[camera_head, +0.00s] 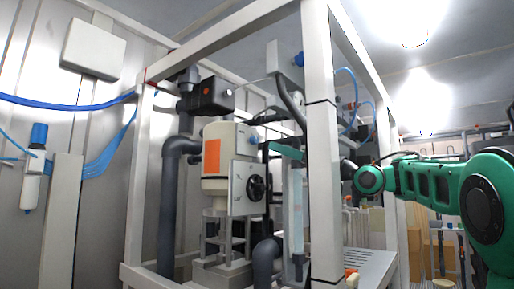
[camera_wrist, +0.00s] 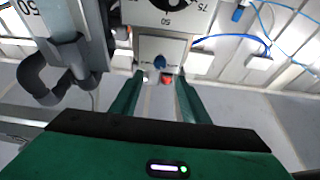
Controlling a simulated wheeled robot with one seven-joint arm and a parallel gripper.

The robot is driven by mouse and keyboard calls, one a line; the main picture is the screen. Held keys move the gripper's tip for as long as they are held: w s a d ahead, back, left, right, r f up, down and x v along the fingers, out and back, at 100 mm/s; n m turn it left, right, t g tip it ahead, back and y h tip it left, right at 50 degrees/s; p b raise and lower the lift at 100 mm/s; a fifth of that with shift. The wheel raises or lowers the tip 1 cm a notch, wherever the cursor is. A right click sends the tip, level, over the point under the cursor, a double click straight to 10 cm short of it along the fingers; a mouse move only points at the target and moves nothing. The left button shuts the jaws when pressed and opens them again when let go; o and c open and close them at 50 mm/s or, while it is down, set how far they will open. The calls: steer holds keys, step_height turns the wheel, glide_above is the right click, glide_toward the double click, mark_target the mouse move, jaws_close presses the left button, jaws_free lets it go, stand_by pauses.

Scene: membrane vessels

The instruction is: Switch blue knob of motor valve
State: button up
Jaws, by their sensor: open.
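In the wrist view a round blue knob (camera_wrist: 159,61) sits on the face of a pale box (camera_wrist: 147,45), below a black dial with numbers. A red knob (camera_wrist: 167,78) and a whitish one (camera_wrist: 146,77) sit just below it. My gripper (camera_wrist: 159,76) is open and empty, its two green fingers pointing at this face. The blue knob shows just beyond and between the fingertips; I see no contact. In the head view my gripper (camera_head: 271,148) reaches in near a cream valve drive (camera_head: 216,152) with an orange label, close to a small blue knob (camera_head: 253,139).
A white frame post (camera_head: 322,150) stands before part of my arm in the head view. A black handwheel (camera_head: 257,188) is below the gripper. Another blue knob (camera_head: 299,59) is on a grey box higher up. In the wrist view a grey bent pipe (camera_wrist: 40,80) is at left.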

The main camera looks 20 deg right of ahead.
mark_target(257, 141)
steer(key=x, duration=1)
steer(key=shift+w+a, duration=0.1)
steer(key=shift+w, duration=0.15)
steer(key=c, duration=1.1)
